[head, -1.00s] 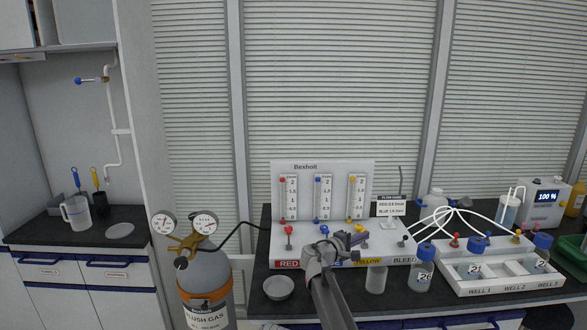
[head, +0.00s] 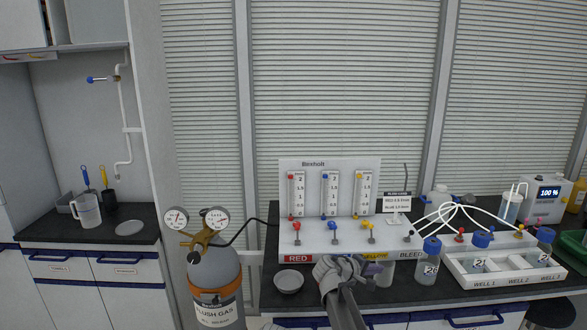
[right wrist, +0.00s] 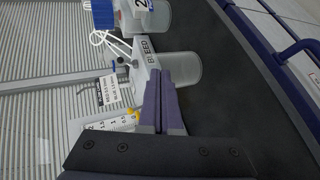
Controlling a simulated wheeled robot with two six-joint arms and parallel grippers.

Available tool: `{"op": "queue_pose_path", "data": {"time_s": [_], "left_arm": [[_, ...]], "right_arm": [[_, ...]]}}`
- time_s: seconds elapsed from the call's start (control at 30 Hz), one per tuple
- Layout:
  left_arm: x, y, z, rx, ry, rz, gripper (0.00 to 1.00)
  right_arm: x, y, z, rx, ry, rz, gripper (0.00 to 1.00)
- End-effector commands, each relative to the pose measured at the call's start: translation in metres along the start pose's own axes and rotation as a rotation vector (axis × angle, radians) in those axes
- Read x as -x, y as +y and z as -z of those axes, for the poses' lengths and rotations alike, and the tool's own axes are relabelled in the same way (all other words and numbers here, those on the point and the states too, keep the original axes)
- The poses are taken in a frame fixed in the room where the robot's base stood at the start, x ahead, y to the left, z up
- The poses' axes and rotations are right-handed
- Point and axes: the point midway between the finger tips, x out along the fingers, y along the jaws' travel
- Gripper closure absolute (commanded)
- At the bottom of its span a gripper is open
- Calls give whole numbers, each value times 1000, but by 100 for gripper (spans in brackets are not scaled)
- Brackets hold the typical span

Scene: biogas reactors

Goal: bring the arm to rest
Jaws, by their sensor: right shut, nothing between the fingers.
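My right gripper (head: 343,270) is in front of the white Bexholt flow panel (head: 289,238), low over the front edge of the bench. Its arm comes up from the bottom of the head view. In the right wrist view its two purple fingers (right wrist: 164,85) are together with nothing between them. A clear jar (right wrist: 182,80) shows just beyond the fingertips there. The gripper hides the panel's blue label and part of the base in the head view. My left gripper is not in view.
A grey bowl (head: 289,281) stands left of the gripper. A bottle with a blue cap (head: 430,262) and a white well rack (head: 463,277) stand to the right. A flush gas cylinder (head: 214,275) with gauges stands at the left of the bench.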

Motion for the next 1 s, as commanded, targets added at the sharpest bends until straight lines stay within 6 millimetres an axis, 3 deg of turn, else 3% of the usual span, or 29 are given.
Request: {"op": "queue_pose_path", "data": {"time_s": [0.17, 0.3, 0.4, 0.6, 0.8, 1.0], "left_arm": [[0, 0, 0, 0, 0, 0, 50], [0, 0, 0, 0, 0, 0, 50], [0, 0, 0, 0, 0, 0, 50], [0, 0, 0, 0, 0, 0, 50], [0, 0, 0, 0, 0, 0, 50], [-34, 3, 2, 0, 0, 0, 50]], "right_arm": [[7, -44, -54, -118, -56, 197, 100], [30, -98, -107, -256, -125, 448, 100], [53, -131, -133, -338, -170, 614, 100], [97, -174, -164, -448, -233, 864, 100], [142, -201, -187, -525, -280, 1071, 100], [160, -247, -176, -426, -262, 1080, 100]]}}
